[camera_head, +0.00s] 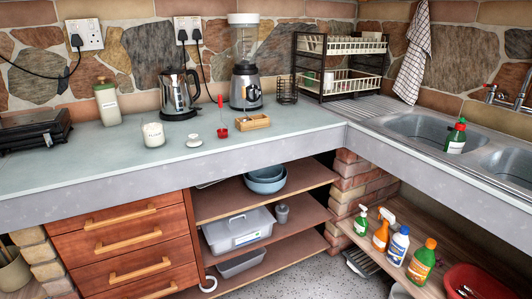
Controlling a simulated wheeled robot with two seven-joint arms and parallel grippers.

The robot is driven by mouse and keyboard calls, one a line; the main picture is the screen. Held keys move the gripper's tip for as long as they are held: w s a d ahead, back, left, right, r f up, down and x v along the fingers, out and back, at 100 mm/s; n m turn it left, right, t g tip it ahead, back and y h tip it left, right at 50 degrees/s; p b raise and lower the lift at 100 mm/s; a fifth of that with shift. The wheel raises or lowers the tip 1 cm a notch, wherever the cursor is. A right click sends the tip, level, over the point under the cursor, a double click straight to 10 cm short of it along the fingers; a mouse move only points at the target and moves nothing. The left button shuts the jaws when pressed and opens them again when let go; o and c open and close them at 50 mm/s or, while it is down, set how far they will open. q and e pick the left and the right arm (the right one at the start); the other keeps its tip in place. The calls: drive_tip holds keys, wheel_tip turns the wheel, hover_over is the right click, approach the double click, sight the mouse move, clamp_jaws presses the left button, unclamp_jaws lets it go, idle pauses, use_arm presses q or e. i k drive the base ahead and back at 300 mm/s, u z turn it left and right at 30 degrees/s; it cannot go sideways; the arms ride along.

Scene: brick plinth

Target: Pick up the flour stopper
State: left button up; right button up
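A small, low white round piece with a knob (194,140) lies on the counter and looks like the flour stopper, though no label shows. To its left stands a short open-looking glass jar (153,135) with white contents. A taller clear jar with a green top (107,103) stands further back left, also with pale contents. Neither of my grippers is in view.
A red utensil in a red cup (221,131) and a wooden box (253,122) stand right of the stopper. A kettle (179,96) and blender (245,85) stand behind. The counter (75,160) is clear in front. The sink (428,130) is at right.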

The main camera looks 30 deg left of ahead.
sight(194, 141)
drive_tip(key=z, duration=2.55)
drive_tip(key=i, duration=0.15)
drive_tip(key=u, duration=2.1)
drive_tip(key=i, duration=1.25)
drive_tip(key=u, duration=1)
